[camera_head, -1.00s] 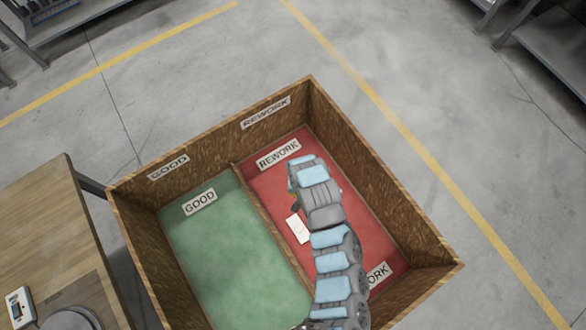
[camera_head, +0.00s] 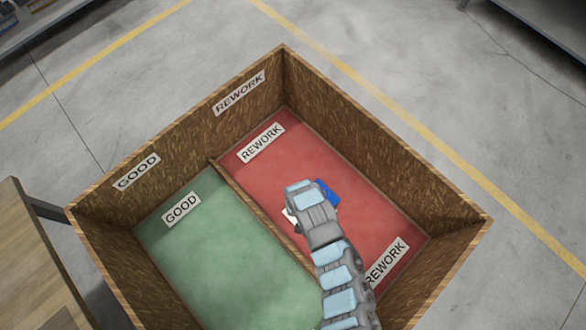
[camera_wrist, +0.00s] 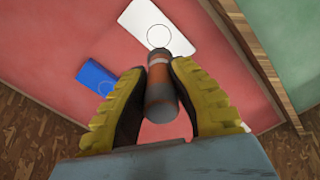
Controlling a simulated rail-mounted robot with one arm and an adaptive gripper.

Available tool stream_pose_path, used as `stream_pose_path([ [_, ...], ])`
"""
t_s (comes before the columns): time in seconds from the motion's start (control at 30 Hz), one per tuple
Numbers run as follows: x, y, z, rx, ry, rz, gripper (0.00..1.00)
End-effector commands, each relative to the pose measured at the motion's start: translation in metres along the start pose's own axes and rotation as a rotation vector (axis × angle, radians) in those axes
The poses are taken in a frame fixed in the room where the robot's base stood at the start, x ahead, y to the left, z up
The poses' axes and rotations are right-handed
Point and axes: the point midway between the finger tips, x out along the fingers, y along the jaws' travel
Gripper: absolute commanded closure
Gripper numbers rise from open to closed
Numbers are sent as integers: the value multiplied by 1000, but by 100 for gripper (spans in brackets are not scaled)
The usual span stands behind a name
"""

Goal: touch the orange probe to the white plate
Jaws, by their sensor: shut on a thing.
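My gripper (camera_wrist: 159,72) has yellow fingers and is shut on the orange probe (camera_wrist: 158,77), a dark-ended cylinder with an orange band. The white plate (camera_wrist: 150,17) bears a thin circle and lies on the red floor of the box. The probe's far end overlaps the lower right edge of that circle in the wrist view; I cannot tell whether it touches the plate. In the head view only slivers of the white plate (camera_head: 289,217) show beside my arm, and the gripper and probe are hidden beneath it.
A blue plate (camera_wrist: 97,77) lies on the red side, also seen in the head view (camera_head: 328,191). A wooden divider (camera_head: 240,194) separates the red REWORK floor (camera_head: 345,165) from the empty green GOOD floor (camera_head: 205,250). High wooden walls (camera_head: 395,140) surround both.

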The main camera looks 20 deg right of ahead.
Motion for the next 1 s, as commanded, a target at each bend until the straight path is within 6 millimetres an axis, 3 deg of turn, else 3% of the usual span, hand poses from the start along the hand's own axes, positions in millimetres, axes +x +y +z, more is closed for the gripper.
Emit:
stream_pose_path([
  [0.37, 19, 4, 4, 3, -1, 2, 100],
  [1.0, 71, 3, 5, 3, -3, 1, 100],
])
